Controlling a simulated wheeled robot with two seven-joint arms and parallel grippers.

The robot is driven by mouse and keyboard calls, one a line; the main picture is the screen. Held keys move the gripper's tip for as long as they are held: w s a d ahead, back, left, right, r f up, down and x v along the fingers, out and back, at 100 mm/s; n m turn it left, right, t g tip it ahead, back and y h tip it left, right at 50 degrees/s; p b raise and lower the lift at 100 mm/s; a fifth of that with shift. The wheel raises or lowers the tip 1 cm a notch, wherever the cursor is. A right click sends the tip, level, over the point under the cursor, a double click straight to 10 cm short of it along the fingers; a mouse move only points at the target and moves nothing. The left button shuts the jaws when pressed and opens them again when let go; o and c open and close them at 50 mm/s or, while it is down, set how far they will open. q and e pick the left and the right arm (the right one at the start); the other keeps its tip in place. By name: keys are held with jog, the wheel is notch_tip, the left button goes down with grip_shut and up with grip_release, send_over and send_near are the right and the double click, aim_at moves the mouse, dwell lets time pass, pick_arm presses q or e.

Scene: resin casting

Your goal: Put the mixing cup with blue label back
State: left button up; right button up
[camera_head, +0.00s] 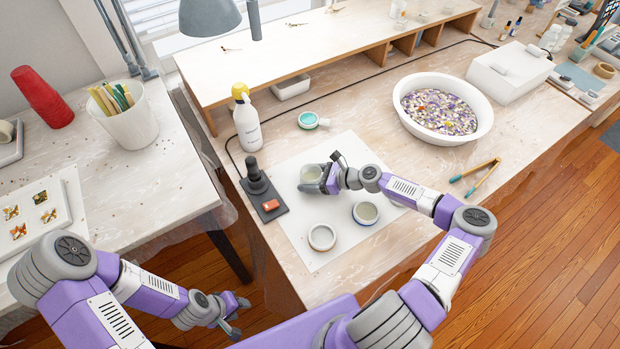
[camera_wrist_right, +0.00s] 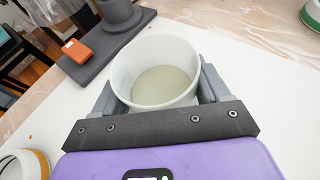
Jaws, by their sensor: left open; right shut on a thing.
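My right gripper (camera_head: 316,186) is shut on a white mixing cup (camera_head: 311,173), with one finger on each side of it. In the right wrist view this cup (camera_wrist_right: 155,72) is upright and holds a pale, cloudy liquid; no label colour shows on it. I cannot tell whether it touches the white mat. A cup with a bluish band (camera_head: 366,214) stands on the mat to the right. A cup with an orange-yellow band (camera_wrist_right: 24,164) stands at the left in the wrist view, and in the head view (camera_head: 321,238). My left gripper (camera_head: 236,311) is open and empty, away from the cups.
The white mat (camera_head: 290,222) lies under the cups. A dark stand (camera_head: 258,184) with an orange block (camera_head: 271,205) is left of the held cup. A green-banded cup (camera_head: 308,120), a spray bottle (camera_head: 247,124), a white basin (camera_head: 484,119) and tongs (camera_head: 484,178) are around.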

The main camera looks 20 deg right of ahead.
jog(key=shift+f, duration=0.15)
jog(key=o, duration=1.1)
jog(key=shift+s+d+r, duration=0.1)
jog(key=shift+d+r, duration=0.05)
jog(key=shift+r, duration=0.15)
jog(key=p+v, duration=0.2)
jog(key=v, duration=0.9)
jog(key=shift+s+d, duration=0.2)
jog(key=shift+d, duration=0.05)
